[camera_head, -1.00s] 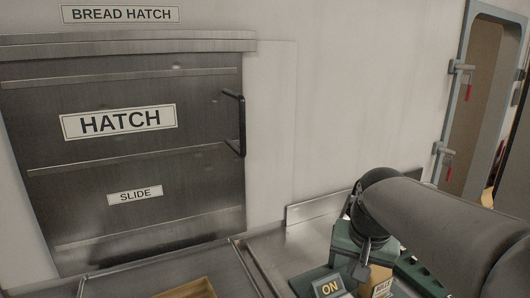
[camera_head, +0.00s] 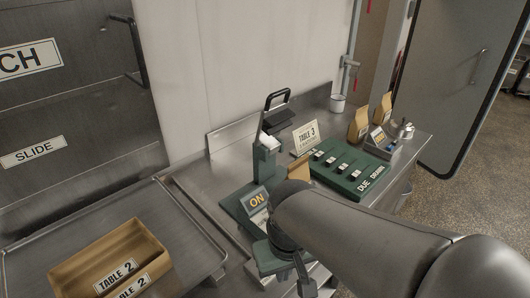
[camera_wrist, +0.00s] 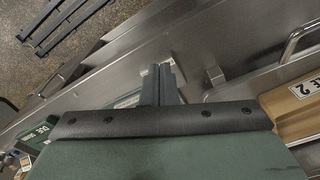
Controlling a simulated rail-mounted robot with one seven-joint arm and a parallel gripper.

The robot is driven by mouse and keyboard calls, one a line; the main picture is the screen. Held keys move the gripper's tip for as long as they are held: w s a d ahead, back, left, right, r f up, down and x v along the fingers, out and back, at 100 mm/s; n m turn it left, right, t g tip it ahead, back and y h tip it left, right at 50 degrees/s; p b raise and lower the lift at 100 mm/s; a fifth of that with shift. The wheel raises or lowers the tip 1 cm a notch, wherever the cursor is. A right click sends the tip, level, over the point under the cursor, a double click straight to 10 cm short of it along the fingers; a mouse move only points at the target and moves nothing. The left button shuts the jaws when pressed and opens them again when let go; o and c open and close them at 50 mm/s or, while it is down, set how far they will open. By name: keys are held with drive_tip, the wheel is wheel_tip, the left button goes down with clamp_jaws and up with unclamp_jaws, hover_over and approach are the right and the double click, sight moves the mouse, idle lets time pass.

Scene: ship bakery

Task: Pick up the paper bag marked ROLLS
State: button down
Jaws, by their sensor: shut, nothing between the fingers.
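A tan paper bag (camera_head: 300,168) stands on the steel counter just behind my arm. My arm hides its lower part, and no ROLLS marking is readable on it now. Two more tan paper bags, a nearer one (camera_head: 358,124) and a farther one (camera_head: 383,109), stand toward the counter's right end, their markings unreadable. My gripper shows in the wrist view (camera_wrist: 162,84), its fingers together and empty. It is over the front of the counter, apart from every bag.
A green stand with an ON sign (camera_head: 257,199) and a green DUE DRAWN board (camera_head: 350,172) occupy the counter. A TABLE 3 card (camera_head: 305,136), a white mug (camera_head: 337,103) and a scale-like device (camera_head: 381,143) stand nearby. A TABLE 2 box (camera_head: 98,262) sits on the left tray.

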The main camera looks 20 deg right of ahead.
idle(0.4)
drive_tip(key=c, duration=0.8)
unclamp_jaws()
